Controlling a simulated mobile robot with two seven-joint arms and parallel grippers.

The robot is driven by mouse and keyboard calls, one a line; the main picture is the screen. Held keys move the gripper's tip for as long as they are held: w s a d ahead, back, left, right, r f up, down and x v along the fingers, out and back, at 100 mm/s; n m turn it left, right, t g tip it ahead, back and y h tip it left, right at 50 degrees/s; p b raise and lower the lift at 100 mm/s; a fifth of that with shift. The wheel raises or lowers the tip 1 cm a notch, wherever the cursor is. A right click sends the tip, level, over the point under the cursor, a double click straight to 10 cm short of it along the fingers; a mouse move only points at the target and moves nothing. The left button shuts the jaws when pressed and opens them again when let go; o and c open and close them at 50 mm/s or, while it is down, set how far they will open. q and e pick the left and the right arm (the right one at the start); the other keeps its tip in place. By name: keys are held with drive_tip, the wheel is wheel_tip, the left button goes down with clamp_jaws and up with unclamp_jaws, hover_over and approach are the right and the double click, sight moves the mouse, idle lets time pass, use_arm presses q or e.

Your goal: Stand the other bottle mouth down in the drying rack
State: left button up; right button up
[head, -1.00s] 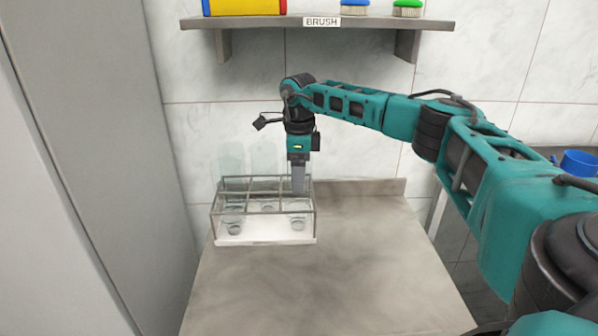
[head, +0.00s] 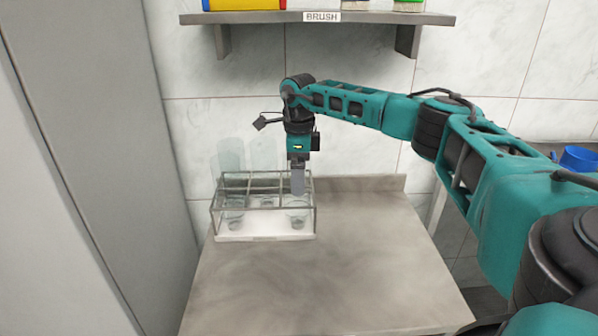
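The drying rack (head: 263,238) is a wire frame with a white base at the back left of the counter. Two clear bottles stand mouth down in it, one on the left (head: 231,160) and one in the middle (head: 264,154), their bodies rising above the frame. Clear glass of another bottle (head: 297,212) shows in the right compartment, directly below my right gripper (head: 298,192). Its upper part cannot be made out against the gripper. My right gripper points down with its fingers at the rack's upper bars; their gap is not visible. My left gripper is out of view.
The counter (head: 330,270) in front and to the right of the rack is clear. A tall grey panel (head: 90,150) stands at left. A blue cup (head: 579,160) is at far right.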

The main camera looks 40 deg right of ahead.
wheel_tip(320, 180, up, 13)
drive_tip(key=shift+f+p, duration=0.1)
drive_tip(key=shift+p, duration=0.2)
drive_tip(key=shift+s, duration=0.1)
idle(0.4)
